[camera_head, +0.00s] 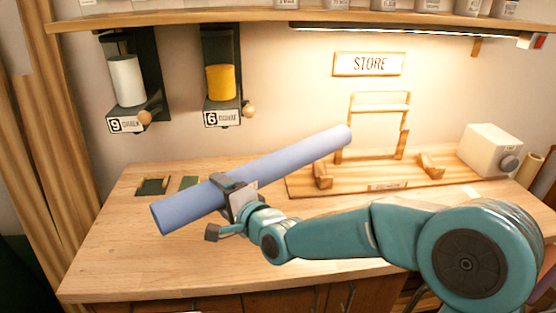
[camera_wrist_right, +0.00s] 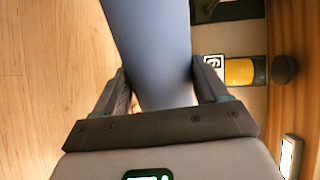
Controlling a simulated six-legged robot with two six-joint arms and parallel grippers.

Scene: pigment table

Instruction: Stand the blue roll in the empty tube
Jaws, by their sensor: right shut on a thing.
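The long blue roll (camera_head: 290,158) is held aslant above the wooden table, its right end higher than its left end. My right gripper (camera_head: 232,190) is shut around it, left of its middle. In the right wrist view the blue roll (camera_wrist_right: 155,50) runs between the two fingers of the right gripper (camera_wrist_right: 163,92), one on each side. My left gripper is not in view.
A wooden rack (camera_head: 378,181) stands at the back of the table, behind the roll's right end. A white box (camera_head: 488,150) is at the right. Wall dispensers hold a white cylinder (camera_head: 127,82) and a yellow cylinder (camera_head: 220,83). The table's front left (camera_head: 130,262) is clear.

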